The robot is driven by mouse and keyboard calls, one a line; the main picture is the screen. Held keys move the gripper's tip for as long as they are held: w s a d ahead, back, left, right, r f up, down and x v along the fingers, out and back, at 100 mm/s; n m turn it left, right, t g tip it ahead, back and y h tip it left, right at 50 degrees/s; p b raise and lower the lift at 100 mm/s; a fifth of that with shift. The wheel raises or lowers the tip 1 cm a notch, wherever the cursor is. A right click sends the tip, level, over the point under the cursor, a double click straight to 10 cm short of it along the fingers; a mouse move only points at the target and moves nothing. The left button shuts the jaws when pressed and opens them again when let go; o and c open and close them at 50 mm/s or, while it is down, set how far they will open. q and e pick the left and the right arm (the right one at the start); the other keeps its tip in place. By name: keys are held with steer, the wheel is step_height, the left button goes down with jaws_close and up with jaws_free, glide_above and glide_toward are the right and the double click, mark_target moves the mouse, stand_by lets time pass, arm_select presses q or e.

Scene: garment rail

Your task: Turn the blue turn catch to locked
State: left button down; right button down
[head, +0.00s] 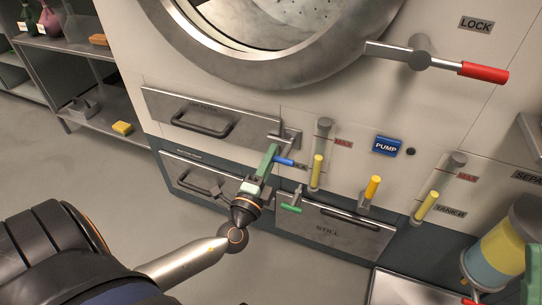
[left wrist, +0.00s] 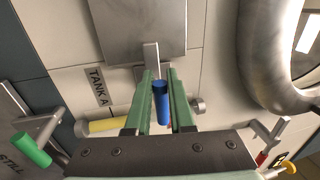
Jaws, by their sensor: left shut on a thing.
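The blue turn catch (head: 285,161) is on the machine front, by the right end of the upper drawer. Its blue handle points to the right in the head view. My left gripper (head: 271,157) has its green fingers at the catch. In the left wrist view, the blue handle (left wrist: 161,104) lies between the two fingers, and the grey metal arm of the catch (left wrist: 151,54) shows beyond the fingertips. The gripper is shut on the handle. Part of the catch is hidden behind the fingers in the head view.
A green-handled catch (head: 291,209) sits just below, by the lower right drawer (head: 335,235). Yellow gauge tubes (head: 317,172), a yellow-handled valve (head: 373,187) and a blue PUMP plate (head: 387,146) are to the right. A red-handled lever (head: 484,72) is above. Open floor lies left.

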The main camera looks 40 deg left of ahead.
arm_select(q)
steer(key=c, duration=0.8)
jaws_free()
steer(key=shift+s, duration=0.15)
steer(key=v, duration=1.2)
steer(key=shift+s+f, duration=0.1)
steer(key=shift+s, duration=0.05)
